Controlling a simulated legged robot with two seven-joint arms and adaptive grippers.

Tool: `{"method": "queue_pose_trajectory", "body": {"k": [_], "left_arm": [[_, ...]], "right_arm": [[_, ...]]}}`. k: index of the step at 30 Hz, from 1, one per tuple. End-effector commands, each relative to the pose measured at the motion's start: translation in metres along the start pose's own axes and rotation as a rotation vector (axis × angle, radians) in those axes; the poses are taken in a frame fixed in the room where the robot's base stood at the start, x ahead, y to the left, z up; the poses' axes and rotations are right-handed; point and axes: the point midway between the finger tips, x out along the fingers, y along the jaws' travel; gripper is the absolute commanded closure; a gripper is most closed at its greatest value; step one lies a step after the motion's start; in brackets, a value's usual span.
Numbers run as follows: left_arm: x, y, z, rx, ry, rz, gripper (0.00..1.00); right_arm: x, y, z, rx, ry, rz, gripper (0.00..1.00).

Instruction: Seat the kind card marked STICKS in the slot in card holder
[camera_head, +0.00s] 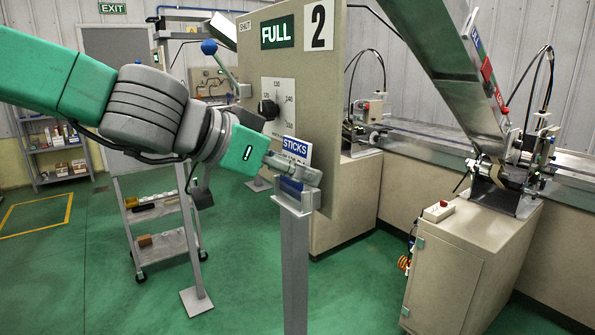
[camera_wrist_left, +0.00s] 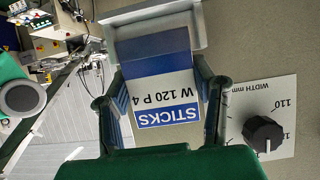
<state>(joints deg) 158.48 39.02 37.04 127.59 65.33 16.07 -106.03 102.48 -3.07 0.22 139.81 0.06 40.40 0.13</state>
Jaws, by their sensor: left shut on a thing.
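The kind card marked STICKS (camera_head: 297,149) is white and blue. It stands upright in my left gripper (camera_head: 303,174), which is shut on it with a finger at each side. In the left wrist view the card (camera_wrist_left: 165,85) appears upside down, reading STICKS and W 120 P 4, between the fingertips (camera_wrist_left: 160,98). The card holder (camera_head: 293,207) is a grey bracket on top of a grey post. The card's blue lower end is at the holder (camera_wrist_left: 150,17); whether it is inside the slot I cannot tell. My right gripper is not in view.
A beige panel (camera_head: 345,100) with a FULL sign and a black dial (camera_head: 269,109) stands just behind the card. The dial (camera_wrist_left: 262,134) is close beside the gripper. A wheeled rack (camera_head: 160,210) stands left; a beige machine (camera_head: 450,270) stands right.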

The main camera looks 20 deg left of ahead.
Motion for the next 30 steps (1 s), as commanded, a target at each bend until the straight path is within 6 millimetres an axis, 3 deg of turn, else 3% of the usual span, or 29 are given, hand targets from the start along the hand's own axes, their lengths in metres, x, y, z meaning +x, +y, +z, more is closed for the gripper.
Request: {"method": "queue_pose_trajectory", "body": {"k": [5, 6, 7, 20, 26, 30], "left_arm": [[-0.003, 0.001, -0.005, 0.005, 0.015, 0.003, 0.99], [-0.003, 0.001, -0.005, 0.004, 0.015, 0.003, 0.39], [-0.004, 0.001, -0.006, 0.004, 0.016, 0.003, 0.28], [-0.009, 0.002, -0.010, 0.007, 0.017, 0.000, 0.28], [-0.042, 0.002, -0.012, 0.007, 0.021, 0.001, 0.28], [-0.076, 0.001, -0.013, 0.002, 0.021, 0.003, 0.28]], "right_arm": [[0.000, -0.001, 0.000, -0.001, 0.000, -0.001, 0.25], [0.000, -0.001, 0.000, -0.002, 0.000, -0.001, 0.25], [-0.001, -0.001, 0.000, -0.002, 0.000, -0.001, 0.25], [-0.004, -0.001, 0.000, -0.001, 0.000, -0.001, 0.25], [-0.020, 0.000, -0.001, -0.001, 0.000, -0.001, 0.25], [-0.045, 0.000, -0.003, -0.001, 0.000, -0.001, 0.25]]}}
